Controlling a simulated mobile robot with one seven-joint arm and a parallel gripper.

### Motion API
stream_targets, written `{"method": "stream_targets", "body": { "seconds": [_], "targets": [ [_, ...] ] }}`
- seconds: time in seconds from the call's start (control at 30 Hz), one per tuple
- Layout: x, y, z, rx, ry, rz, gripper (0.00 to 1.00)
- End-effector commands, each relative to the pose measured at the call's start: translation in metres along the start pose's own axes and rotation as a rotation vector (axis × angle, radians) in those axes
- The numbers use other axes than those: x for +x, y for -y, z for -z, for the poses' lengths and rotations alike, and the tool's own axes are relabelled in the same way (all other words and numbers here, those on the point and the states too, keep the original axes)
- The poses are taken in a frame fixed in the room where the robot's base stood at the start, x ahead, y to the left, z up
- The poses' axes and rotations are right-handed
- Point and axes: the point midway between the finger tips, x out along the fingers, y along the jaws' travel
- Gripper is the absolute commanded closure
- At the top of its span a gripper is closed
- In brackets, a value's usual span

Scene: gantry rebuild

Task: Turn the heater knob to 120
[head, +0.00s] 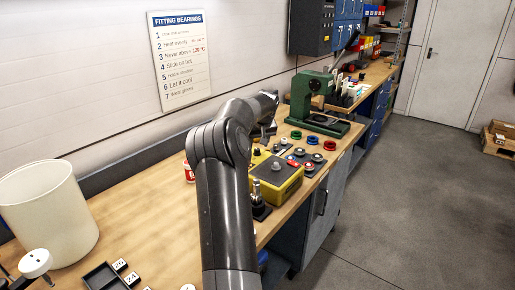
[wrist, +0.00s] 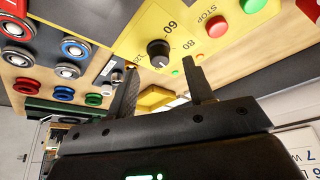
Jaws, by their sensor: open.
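The yellow heater (head: 284,196) stands on the bench in the head view, partly behind my arm. In the wrist view its yellow panel (wrist: 205,15) carries a black heater knob (wrist: 158,50), with the numbers 60 and 80 readable beside it. My gripper (wrist: 160,68) is open and empty. Its two fingertips are on either side of the knob in the picture, apart from it as far as I can see. In the head view my gripper is mostly hidden by my arm.
A red STOP button (wrist: 217,27) and green buttons sit on the panel near the knob. Bearings and coloured rings (head: 313,140) lie beside the heater. A green press (head: 312,100) stands behind.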

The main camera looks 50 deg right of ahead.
Motion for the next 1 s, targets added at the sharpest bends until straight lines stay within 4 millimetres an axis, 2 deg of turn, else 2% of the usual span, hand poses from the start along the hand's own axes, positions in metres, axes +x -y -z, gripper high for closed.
{"method": "stream_targets", "body": {
  "seconds": [0.1, 0.2, 0.57, 1.0],
  "targets": [
    [0.017, 0.0, 0.0, 0.0, 0.001, -0.001, 0.52],
    [0.025, 0.0, 0.0, 0.0, 0.0, 0.0, 0.52],
    [0.03, 0.0, 0.0, 0.0, -0.001, -0.001, 0.52],
    [0.029, 0.0, 0.0, 0.0, -0.001, -0.001, 0.88]
  ]
}}
